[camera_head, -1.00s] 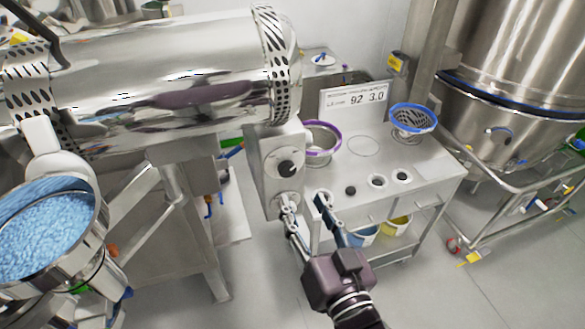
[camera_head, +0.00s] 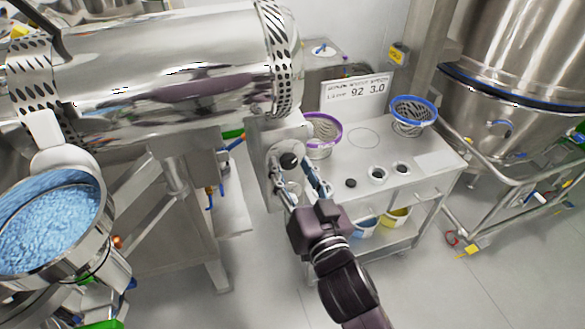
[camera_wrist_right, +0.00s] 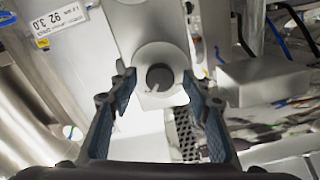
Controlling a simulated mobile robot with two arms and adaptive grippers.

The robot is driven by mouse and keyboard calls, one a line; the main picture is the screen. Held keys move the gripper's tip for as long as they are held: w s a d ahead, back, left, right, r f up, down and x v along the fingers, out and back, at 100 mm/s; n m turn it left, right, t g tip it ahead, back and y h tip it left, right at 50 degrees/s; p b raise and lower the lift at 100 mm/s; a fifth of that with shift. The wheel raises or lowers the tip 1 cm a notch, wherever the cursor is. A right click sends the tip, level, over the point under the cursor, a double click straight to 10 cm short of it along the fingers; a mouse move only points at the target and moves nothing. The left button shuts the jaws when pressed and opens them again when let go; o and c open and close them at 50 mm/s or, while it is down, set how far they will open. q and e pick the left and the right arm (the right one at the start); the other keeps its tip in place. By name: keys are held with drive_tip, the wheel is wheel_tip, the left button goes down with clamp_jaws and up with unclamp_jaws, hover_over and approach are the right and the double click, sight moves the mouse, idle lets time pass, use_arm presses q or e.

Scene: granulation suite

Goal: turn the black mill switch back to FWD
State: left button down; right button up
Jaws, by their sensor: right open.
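The black mill switch (camera_head: 288,160) is a round knob on the front of a grey control box (camera_head: 262,150) below the steel drum. In the right wrist view the open fingers (camera_wrist_right: 158,80) flank the knob with a visible gap on both sides. Any FWD lettering is not readable. My left gripper is not in view.
A steel cart (camera_head: 440,160) stands right of the box, with a purple-rimmed sieve (camera_head: 323,128), a blue-rimmed sieve (camera_head: 413,110) and a card reading 92 3.0 (camera_head: 355,95). A bowl of blue granules (camera_head: 50,225) is at the left. Floor is clear in front.

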drive_tip(key=shift+c, duration=0.4)
drive_tip(key=c, duration=1.1)
drive_tip(key=shift+n, duration=0.4)
drive_tip(key=n, duration=1.3)
drive_tip(key=shift+n, duration=2)
